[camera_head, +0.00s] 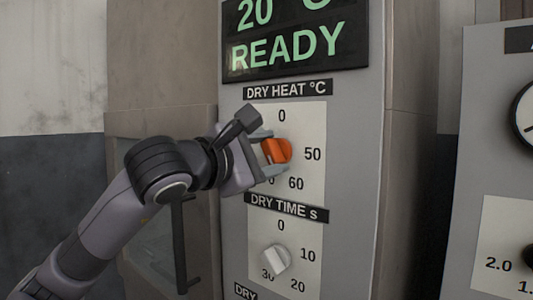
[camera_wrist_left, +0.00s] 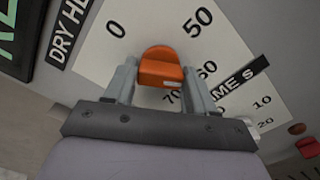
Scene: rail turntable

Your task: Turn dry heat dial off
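The dry heat dial is an orange knob (camera_head: 277,150) on a white scale plate (camera_head: 303,125) under the label "DRY HEAT °C". The scale reads 0 at the top, 50 at the right and 60 below; in the left wrist view a partly hidden 70 also shows. My left gripper (camera_head: 268,152) is at the knob, with one finger above it and one below in the head view. In the left wrist view the knob (camera_wrist_left: 161,67) sits between the tips of the open fingers, with small gaps showing. I cannot tell exactly which mark the knob points to. My right gripper is not in view.
A grey-white "DRY TIME s" knob (camera_head: 275,259) sits below on the same panel. The display (camera_head: 295,40) above reads "20 °C READY". Another grey cabinet (camera_head: 480,130) with a gauge stands at the right. A dark vertical handle (camera_head: 180,245) is below my left arm.

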